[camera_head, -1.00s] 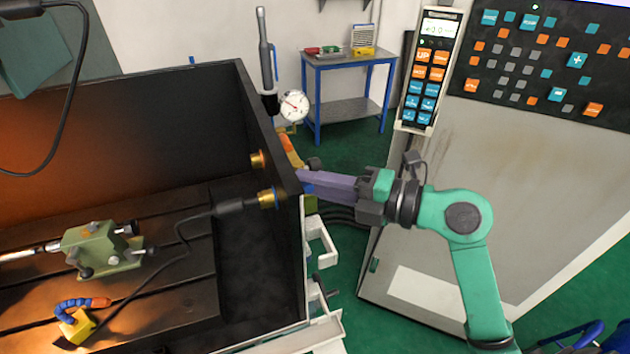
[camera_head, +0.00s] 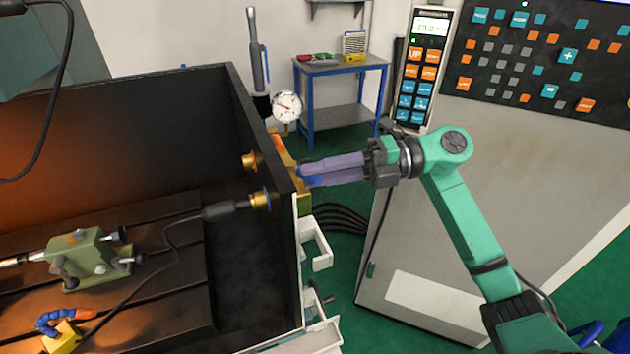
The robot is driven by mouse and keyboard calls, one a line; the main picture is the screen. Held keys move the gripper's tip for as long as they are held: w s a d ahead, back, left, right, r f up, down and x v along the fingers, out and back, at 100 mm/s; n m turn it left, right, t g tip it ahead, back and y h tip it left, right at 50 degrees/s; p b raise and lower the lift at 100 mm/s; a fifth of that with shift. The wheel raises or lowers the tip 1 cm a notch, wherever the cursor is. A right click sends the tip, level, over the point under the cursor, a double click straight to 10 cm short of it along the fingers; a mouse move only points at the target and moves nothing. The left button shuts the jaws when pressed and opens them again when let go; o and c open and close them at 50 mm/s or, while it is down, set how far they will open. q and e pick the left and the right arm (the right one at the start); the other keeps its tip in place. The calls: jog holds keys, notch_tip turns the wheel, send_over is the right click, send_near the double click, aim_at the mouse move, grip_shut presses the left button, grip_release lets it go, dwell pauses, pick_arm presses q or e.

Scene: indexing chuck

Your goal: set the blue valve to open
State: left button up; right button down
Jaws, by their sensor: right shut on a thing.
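The blue valve handle (camera_head: 313,181) shows as a small blue piece at the outer right side of the dark machine tub. It is mostly hidden between the purple fingers of my right gripper (camera_head: 308,173). My right gripper reaches in from the right with its fingers closed around the blue handle. Behind it, brass and orange valve parts (camera_head: 284,153) run along the tub's outer wall. My left gripper is not in view.
The dark tub wall (camera_head: 262,130) stands just left of the valve. A dial gauge (camera_head: 287,106) sits above it. A grey control cabinet (camera_head: 440,230) with a keypad pendant (camera_head: 422,70) stands at right. Black hoses (camera_head: 340,217) hang below my gripper.

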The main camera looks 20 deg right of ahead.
jog(key=shift+w+d+n+g+h+b, duration=0.2)
jog(key=shift+w+n+g, duration=0.3)
jog(key=shift+n+g, duration=0.95)
jog(key=shift+w+d+n+g+h+b, duration=0.2)
jog(key=shift+w+n+g, duration=0.55)
jog(key=shift+g, duration=1.2)
jog(key=shift+w+d+n+g+h, duration=0.2)
jog(key=shift+w+d+n+g, duration=0.1)
jog(key=shift+n+g, duration=1.25)
jog(key=shift+g, duration=0.25)
jog(key=c, duration=1)
grip_release()
